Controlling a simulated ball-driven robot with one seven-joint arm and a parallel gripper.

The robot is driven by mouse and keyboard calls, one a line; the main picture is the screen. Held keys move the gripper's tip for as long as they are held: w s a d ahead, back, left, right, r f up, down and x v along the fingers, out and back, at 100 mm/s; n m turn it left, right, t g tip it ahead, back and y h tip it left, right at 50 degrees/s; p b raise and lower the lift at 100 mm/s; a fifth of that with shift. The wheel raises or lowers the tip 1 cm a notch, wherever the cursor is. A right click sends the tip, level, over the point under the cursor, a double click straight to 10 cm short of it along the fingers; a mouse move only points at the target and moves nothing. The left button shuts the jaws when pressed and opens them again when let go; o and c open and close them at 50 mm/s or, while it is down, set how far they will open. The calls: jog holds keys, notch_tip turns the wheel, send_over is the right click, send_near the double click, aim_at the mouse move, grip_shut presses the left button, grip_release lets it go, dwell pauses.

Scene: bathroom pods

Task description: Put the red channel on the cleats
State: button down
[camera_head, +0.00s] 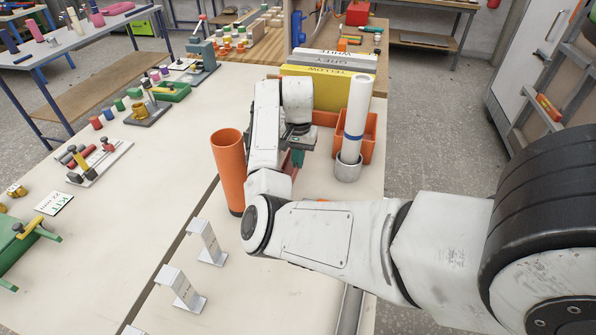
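Two pale grey upright brackets with small markings, which look like the cleats, stand on the bench: one (207,243) farther back, one (181,289) nearer the front. My gripper (297,155) points down over the bench beyond them, to the right of the orange tube. A dark red piece (284,163) shows just below and left of the gripper, mostly hidden by my arm; it may be the red channel. Whether the fingers hold it is too small and covered to tell.
An orange tube (229,170) stands close left of my arm. A white roll (355,115) stands in a grey cup (348,168) beside an orange bin (369,137). Yellow and grey boards (330,91) stand behind.

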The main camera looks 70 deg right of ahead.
jog(key=shift+f, duration=2.5)
jog(key=shift+f, duration=0.15)
jog(key=c, duration=1.3)
grip_release()
jog(key=shift+c, duration=0.2)
